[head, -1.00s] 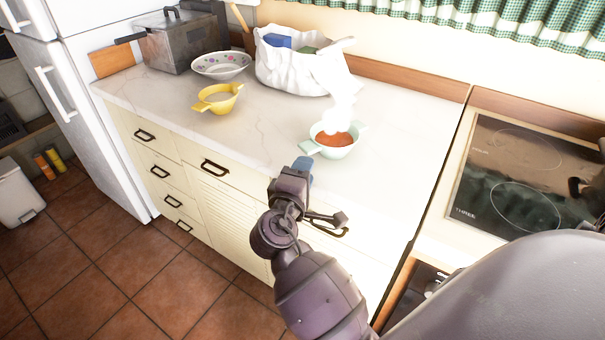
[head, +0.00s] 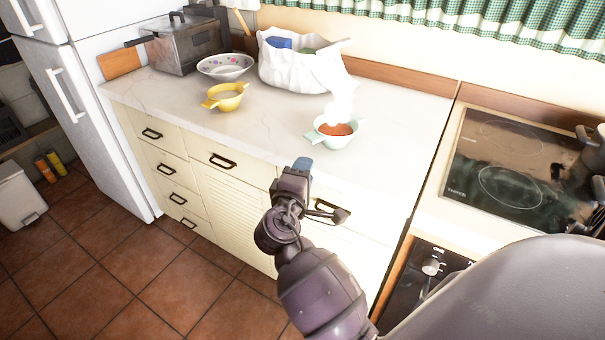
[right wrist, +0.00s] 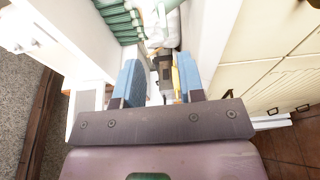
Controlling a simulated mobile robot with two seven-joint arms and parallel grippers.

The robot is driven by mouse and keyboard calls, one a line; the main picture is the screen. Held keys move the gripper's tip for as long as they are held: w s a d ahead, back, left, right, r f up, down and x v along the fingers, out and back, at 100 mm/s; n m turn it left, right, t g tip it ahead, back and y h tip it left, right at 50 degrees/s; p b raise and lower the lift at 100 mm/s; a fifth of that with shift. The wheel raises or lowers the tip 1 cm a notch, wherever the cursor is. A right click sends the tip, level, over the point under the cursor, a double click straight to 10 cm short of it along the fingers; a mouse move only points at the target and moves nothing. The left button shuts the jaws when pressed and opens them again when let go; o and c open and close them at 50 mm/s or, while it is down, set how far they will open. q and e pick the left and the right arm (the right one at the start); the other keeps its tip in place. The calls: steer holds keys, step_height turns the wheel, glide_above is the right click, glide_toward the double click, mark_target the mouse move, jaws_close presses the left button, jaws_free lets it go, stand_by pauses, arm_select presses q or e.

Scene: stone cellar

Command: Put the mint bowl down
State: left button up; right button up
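The mint bowl (head: 336,143) stands upright on the pale countertop (head: 400,150), holding red-orange food with white steam above it. One of its side handles points toward my right gripper. My right gripper (head: 303,164) is at the counter's front edge, short of that handle and apart from the bowl. In the right wrist view its two blue fingers (right wrist: 160,82) are spread with nothing held between them. A pale green shape at the top of that view may be part of the bowl. My left gripper is not in view.
A yellow bowl (head: 225,98), a patterned bowl (head: 225,67), a white bag (head: 300,68) and a metal cooker (head: 182,45) stand at the back left. A black hob (head: 505,165) is at the right. The counter right of the mint bowl is clear.

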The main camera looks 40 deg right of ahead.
steer(key=s+a+f+m+y, duration=0.1)
steer(key=s+f+y, duration=0.35)
steer(key=f, duration=0.35)
steer(key=s+a+f+y, duration=0.1)
steer(key=s+f+y, duration=0.35)
steer(key=f, duration=0.35)
steer(key=s+a+f+m+y, duration=0.1)
steer(key=s+f+m+y, duration=0.1)
steer(key=s, duration=0.5)
steer(key=s+a+f+m+y, duration=0.2)
steer(key=s+f+m+y, duration=0.1)
steer(key=s, duration=0.4)
steer(key=shift+a+f+m, duration=0.15)
steer(key=shift+f+m, duration=0.15)
steer(key=shift+f, duration=0.25)
